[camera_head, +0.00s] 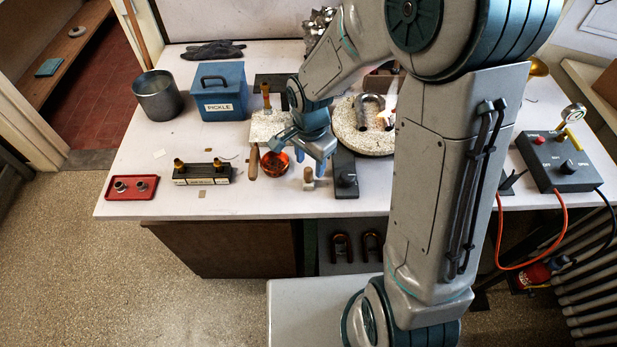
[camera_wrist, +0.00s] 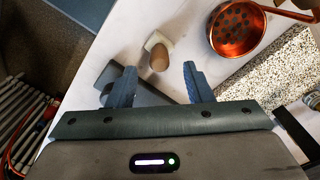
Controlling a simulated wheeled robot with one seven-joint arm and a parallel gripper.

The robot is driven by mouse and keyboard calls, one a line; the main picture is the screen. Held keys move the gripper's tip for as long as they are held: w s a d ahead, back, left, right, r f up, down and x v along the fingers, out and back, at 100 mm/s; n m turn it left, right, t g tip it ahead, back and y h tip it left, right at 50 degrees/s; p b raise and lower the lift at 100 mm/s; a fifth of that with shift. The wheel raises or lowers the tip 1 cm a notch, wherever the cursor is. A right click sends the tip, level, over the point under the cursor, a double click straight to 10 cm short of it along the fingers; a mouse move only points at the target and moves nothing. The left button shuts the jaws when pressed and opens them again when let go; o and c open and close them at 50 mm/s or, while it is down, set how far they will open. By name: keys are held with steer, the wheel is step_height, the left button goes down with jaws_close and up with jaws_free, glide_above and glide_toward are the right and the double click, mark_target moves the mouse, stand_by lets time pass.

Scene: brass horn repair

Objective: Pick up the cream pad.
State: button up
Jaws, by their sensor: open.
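A small cream pad (camera_head: 309,185) with a brown rounded knob or handle on it stands near the table's front edge, between a copper ladle and a dark box. The cream pad (camera_wrist: 153,41) also shows in the wrist view, just ahead of the fingers, with the knob covering part of it. My gripper (camera_head: 310,163) is open and points down over the table close to the pad. In the wrist view, my gripper (camera_wrist: 157,78) has its two blue fingers apart, with nothing held between them; the knob appears just beyond the gap.
The copper ladle (camera_head: 274,163), with holes in its bowl, lies left of the gripper. A speckled slab (camera_head: 266,126) lies behind. A blue PICKLE box (camera_head: 219,93) stands farther left.

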mark_target(308, 169)
steer(key=f, duration=0.5)
steer(key=shift+s+a+p, duration=0.2)
steer(key=shift+p, duration=0.15)
jaws_close()
